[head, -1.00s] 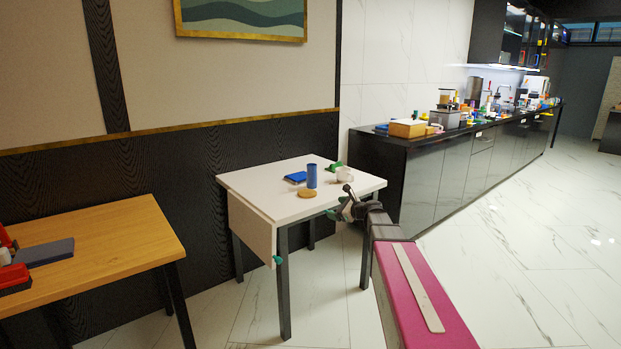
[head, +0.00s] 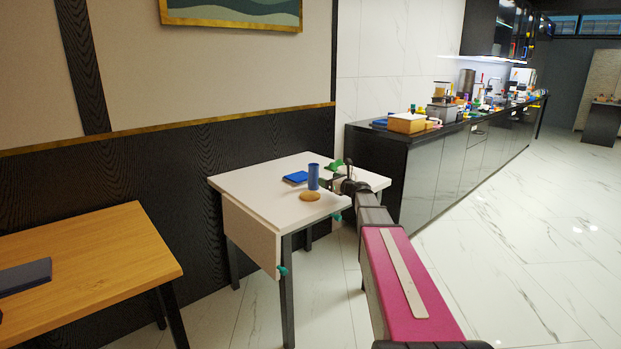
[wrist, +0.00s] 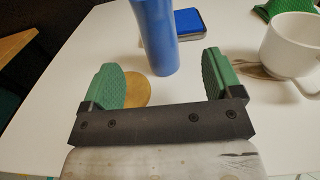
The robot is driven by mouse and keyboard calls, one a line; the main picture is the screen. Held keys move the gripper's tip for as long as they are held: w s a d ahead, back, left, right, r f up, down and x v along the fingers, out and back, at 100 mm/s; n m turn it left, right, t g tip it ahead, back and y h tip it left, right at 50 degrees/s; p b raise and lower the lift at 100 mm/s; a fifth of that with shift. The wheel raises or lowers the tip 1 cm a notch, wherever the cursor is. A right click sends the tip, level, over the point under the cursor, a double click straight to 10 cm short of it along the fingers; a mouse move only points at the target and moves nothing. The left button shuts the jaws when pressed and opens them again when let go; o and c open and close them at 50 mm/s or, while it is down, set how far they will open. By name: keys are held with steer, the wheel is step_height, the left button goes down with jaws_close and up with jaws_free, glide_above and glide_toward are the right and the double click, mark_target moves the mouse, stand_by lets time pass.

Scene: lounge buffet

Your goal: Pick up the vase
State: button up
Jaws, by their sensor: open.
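The vase appears to be the upright blue cylinder (head: 313,177) on the white table. In the wrist view the blue cylinder (wrist: 155,35) stands just beyond my fingertips, roughly in line with the gap between them, its top cut off by the frame. My gripper (wrist: 162,64) is open and empty, with green pads on both fingers. In the head view my gripper (head: 326,184) is over the table, just right of the cylinder. I see no contact between fingers and cylinder.
A round wooden disc (wrist: 137,91) lies before the cylinder, partly behind my left finger. A blue flat box (wrist: 189,22) lies behind it. A white mug (wrist: 292,46) and green object (wrist: 268,8) stand right. The white table (head: 240,184) has free room at left.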

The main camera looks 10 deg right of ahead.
mark_target(317, 175)
steer(key=x, duration=0.4)
steer(key=shift+w, duration=0.1)
steer(key=shift+x, duration=2.95)
steer(key=shift+a, duration=0.2)
steer(key=c, duration=1.1)
